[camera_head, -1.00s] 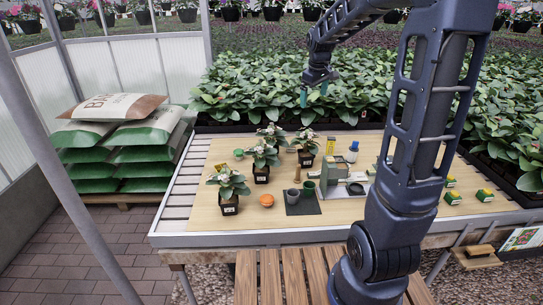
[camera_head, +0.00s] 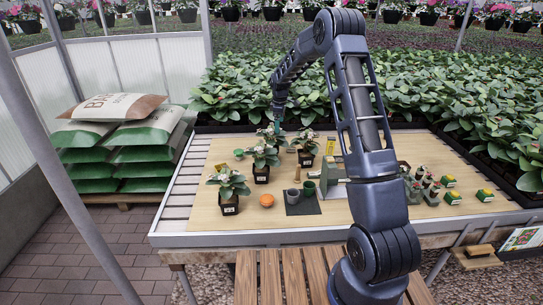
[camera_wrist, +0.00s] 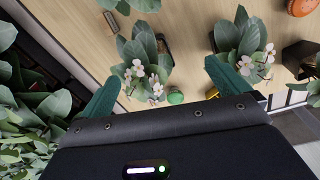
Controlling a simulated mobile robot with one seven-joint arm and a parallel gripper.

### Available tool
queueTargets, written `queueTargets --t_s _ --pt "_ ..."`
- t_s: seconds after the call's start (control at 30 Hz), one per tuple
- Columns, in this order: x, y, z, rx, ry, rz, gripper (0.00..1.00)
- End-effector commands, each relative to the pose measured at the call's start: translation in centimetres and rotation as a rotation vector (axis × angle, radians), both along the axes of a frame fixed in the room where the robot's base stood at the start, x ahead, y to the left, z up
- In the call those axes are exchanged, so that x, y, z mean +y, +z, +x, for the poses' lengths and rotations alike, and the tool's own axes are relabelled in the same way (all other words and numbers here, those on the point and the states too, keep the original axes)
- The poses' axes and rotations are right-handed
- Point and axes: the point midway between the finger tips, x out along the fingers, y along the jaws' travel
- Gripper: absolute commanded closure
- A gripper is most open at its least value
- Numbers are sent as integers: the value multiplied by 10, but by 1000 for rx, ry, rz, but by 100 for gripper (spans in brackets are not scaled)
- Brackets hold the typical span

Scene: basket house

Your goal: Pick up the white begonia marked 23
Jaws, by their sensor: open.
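Several white-flowered begonias in dark square pots stand on the wooden table top: one front left (camera_head: 228,187), one in the middle (camera_head: 262,160), one at the back (camera_head: 270,136) and one at the right (camera_head: 305,145). Their pot labels are too small to read, so I cannot tell which is marked 23. My gripper (camera_head: 277,126) is open and empty at the rearmost begonia, over its leaves. In the wrist view the teal fingers (camera_wrist: 165,84) stand apart, with a white-flowered begonia (camera_wrist: 143,62) seen between them and another begonia (camera_wrist: 245,42) near the right finger.
Bare table lies at the front left.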

Motion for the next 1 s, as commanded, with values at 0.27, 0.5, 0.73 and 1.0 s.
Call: queueTargets --t_s 0.27,0.5,0.73,1.0 --pt "28 -80 34 42 139 -5 0" --pt "36 -106 43 52 186 -5 0" --pt "36 -129 42 54 187 -7 0" --pt "36 -160 42 53 186 -6 0"
